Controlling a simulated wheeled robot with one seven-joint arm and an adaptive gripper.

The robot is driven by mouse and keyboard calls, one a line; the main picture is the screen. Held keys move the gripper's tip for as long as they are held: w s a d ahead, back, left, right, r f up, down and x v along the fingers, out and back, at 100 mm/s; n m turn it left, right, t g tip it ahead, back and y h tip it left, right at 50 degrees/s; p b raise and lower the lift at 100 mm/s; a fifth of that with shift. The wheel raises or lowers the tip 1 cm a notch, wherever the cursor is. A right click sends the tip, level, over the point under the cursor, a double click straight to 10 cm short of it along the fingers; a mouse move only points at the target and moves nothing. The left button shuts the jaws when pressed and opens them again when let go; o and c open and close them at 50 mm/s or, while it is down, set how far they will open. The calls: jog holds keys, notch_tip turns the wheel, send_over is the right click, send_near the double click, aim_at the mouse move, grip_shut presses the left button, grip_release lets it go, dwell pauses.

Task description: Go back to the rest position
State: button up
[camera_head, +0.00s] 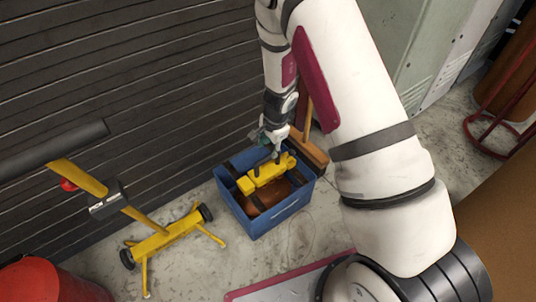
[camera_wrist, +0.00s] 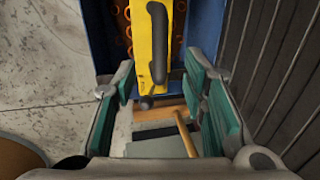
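A yellow tool (camera_head: 262,175) with a black handle lies on top of a blue crate (camera_head: 285,214). The tool also shows in the wrist view (camera_wrist: 148,45), with its near end seen in the gap between my fingers. My gripper (camera_head: 268,145) is just above the crate at its back side, in the head view. In the wrist view my gripper (camera_wrist: 160,75) has its teal pads wide apart, with nothing clasped. The tool appears to lie beyond the fingertips. Whether a finger touches it, I cannot tell.
A brown wooden piece (camera_head: 306,150) stands behind the crate. A yellow stand on wheels (camera_head: 165,238) is to the left. A red drum (camera_head: 40,282) is at bottom left. A dark slatted wall (camera_head: 120,70) runs behind. Bare concrete floor lies around the crate.

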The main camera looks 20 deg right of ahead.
jog(key=shift+s+d+r, duration=0.1)
jog(key=shift+s+r, duration=0.1)
jog(key=shift+r, duration=0.6)
jog(key=shift+s+r, duration=0.15)
jog(key=shift+r, duration=0.65)
jog(key=shift+r, duration=0.1)
jog(key=s+a+r+n+y, duration=0.15)
jog(key=s+r, duration=0.25)
jog(key=r, duration=0.4)
jog(key=s+a+r+n+y, duration=0.1)
jog(key=s+a+r+n, duration=0.2)
jog(key=r, duration=0.4)
jog(key=s+a+r+n+y, duration=0.1)
jog(key=s+a+r+n, duration=0.2)
jog(key=r, duration=0.5)
jog(key=s+d+r+n+g+h, duration=0.1)
jog(key=s+d+r+n, duration=0.15)
jog(key=s, duration=0.75)
jog(key=s+d+r+n+h, duration=0.2)
jog(key=s+r, duration=0.2)
jog(key=s, duration=0.6)
jog(key=s+d+r+n+g+h, duration=0.1)
jog(key=s+d+r+n, duration=0.15)
jog(key=s, duration=0.75)
notch_tip(320, 180, up, 40)
jog(key=t+p, duration=0.4)
jog(key=p, duration=3.4)
jog(key=shift+w, duration=0.4)
